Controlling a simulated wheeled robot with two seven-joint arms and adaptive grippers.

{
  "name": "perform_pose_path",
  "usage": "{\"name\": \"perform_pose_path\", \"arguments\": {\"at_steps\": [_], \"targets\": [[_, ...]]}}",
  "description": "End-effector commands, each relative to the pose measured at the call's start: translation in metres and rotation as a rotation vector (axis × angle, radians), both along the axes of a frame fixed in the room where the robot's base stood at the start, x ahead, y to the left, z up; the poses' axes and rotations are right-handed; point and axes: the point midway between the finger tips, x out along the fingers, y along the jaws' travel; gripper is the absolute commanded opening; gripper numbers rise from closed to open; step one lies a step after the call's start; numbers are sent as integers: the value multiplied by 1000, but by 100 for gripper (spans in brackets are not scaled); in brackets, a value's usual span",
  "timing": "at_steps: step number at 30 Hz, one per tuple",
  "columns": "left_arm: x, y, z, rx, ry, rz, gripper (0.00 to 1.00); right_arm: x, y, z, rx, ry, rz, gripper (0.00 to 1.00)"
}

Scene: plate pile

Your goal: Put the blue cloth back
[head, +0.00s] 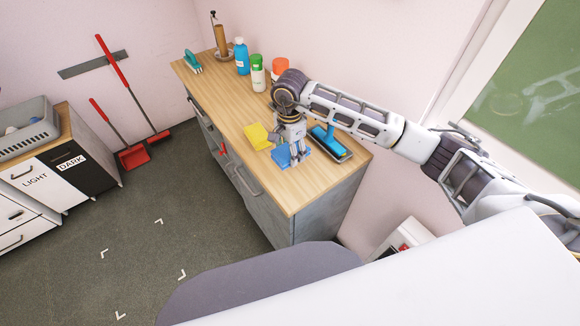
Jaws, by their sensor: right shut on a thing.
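The blue cloth (281,157) is at the front part of the wooden counter top (300,197), under my right gripper (294,157). My right gripper points down and is shut on the blue cloth; its fingers hide part of it. I cannot tell whether the cloth touches the counter or is slightly above it. My left gripper is not in view.
A yellow cloth (257,136) lies left of the blue cloth, and a blue brush (330,145) lies right of it. A green-capped bottle (258,75), blue bottle (242,58) and orange-topped container (280,67) stand behind. The counter's front right end is clear.

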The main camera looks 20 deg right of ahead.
Motion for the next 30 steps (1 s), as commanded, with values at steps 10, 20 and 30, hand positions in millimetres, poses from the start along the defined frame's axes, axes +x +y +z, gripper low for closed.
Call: {"name": "perform_pose_path", "arguments": {"at_steps": [10,20,30], "targets": [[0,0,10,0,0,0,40,0,0,-40,1,1,0,38],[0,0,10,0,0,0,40,0,0,-43,0,-1,1,38],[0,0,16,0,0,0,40,-1,0,-65,0,2,-1,38]]}}
